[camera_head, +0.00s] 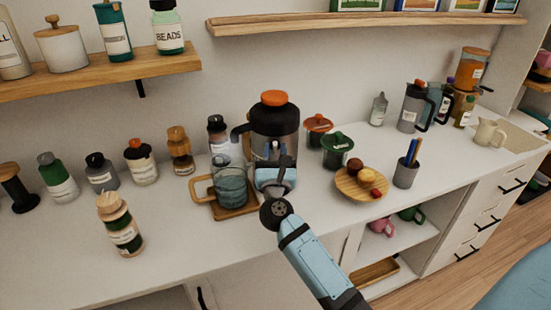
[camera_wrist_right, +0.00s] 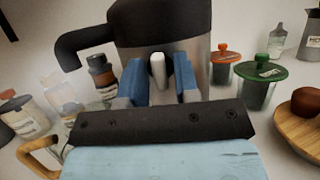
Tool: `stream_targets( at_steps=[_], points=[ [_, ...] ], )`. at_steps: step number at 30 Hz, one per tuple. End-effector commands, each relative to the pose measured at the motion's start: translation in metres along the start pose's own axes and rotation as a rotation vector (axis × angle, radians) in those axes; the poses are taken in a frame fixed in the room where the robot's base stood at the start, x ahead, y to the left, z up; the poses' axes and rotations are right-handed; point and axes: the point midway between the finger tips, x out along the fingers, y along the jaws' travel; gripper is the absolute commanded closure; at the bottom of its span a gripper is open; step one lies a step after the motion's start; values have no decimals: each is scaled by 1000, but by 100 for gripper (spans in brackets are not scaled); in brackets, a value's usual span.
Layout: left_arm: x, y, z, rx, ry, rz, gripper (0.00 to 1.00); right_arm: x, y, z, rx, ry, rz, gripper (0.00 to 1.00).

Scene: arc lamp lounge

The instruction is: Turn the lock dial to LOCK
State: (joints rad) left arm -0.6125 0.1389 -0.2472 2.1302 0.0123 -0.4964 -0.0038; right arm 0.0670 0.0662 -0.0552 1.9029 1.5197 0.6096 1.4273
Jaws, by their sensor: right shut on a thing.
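The lock dial is on the front of a dark container (camera_head: 276,117) with an orange knob on top and a handle at its left. In the right wrist view its pale upright lever (camera_wrist_right: 157,70) stands between my two blue fingers, against a dark round face on the container's steel body (camera_wrist_right: 195,50). My right gripper (camera_head: 273,162) is shut on this lever; it also shows in the wrist view (camera_wrist_right: 158,82). Any LOCK marking is hidden or too small to read. My left gripper is not in view.
A glass mug (camera_head: 231,184) with a wooden handle stands on a wooden tray (camera_head: 236,212) just left of my right gripper. Green-lidded (camera_head: 336,154) and orange-lidded (camera_head: 317,129) jars and a wooden plate (camera_head: 347,189) stand right. Bottles line the left. The front left counter is mostly clear.

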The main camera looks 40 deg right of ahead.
Motion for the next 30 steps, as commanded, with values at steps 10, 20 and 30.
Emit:
stream_targets(
  at_steps=[10, 20, 30],
  points=[
    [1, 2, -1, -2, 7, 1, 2, 1, 0, 2, 24, -4, -9, 94],
    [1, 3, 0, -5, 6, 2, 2, 1, 0, 2, 22, -3, -9, 62],
    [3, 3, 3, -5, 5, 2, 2, -14, 1, -1, 21, 1, -8, 62]
  ],
)
